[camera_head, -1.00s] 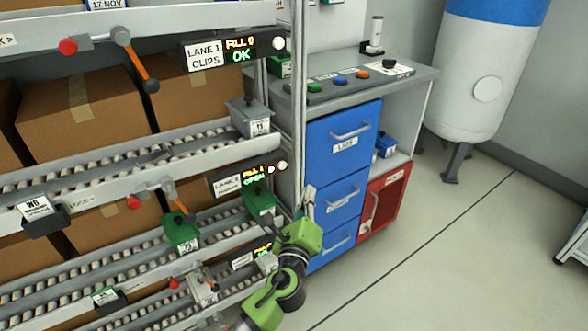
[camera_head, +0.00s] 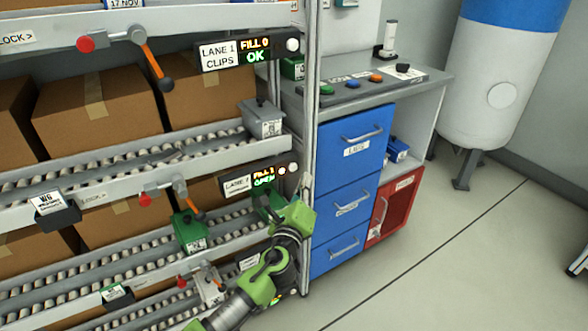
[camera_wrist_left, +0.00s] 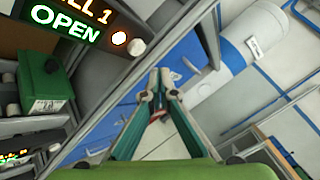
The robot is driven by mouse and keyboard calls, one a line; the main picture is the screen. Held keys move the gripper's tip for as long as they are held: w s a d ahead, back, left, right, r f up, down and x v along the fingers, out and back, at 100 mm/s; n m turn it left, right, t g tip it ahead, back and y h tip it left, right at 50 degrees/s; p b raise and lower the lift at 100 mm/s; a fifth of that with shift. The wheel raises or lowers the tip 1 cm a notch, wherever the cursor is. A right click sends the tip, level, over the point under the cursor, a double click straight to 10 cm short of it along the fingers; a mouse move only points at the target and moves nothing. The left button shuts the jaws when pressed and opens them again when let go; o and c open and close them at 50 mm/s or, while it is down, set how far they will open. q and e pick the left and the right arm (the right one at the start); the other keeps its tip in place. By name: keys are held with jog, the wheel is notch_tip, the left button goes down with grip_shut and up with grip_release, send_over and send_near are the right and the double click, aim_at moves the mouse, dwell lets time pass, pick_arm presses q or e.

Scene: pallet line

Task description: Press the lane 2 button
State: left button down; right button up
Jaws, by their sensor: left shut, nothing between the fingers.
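The lane 2 display (camera_head: 264,177) is on the second rack level, reading "FILL 1" and "OPEN" in the wrist view (camera_wrist_left: 68,25). At its right end are a small orange lamp (camera_head: 282,170) and a round white button (camera_head: 293,167). In the wrist view the white button (camera_wrist_left: 136,46) is at upper left, beside the lit lamp (camera_wrist_left: 119,38). My left gripper (camera_head: 306,184) is shut and empty, just below and right of the button in the head view. Its fingertips (camera_wrist_left: 158,76) look apart from the button. My right gripper is not in view.
A rack post (camera_head: 308,110) stands close by the gripper. A green bin (camera_head: 190,231) and grey bin (camera_head: 262,118) sit on the lanes. Right are blue drawers (camera_head: 345,205), a red cabinet (camera_head: 394,208) and a white tank (camera_head: 497,85).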

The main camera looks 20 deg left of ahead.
aim_at(293, 167)
pick_arm(q)
jog(key=shift+w+a, duration=0.8)
jog(key=shift+a, duration=0.2)
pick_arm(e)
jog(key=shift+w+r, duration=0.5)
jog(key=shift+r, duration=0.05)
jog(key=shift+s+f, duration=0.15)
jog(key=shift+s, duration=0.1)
pick_arm(q)
jog(key=shift+w+a, duration=0.1)
jog(key=shift+w+a, duration=0.15)
jog(key=shift+a, duration=0.1)
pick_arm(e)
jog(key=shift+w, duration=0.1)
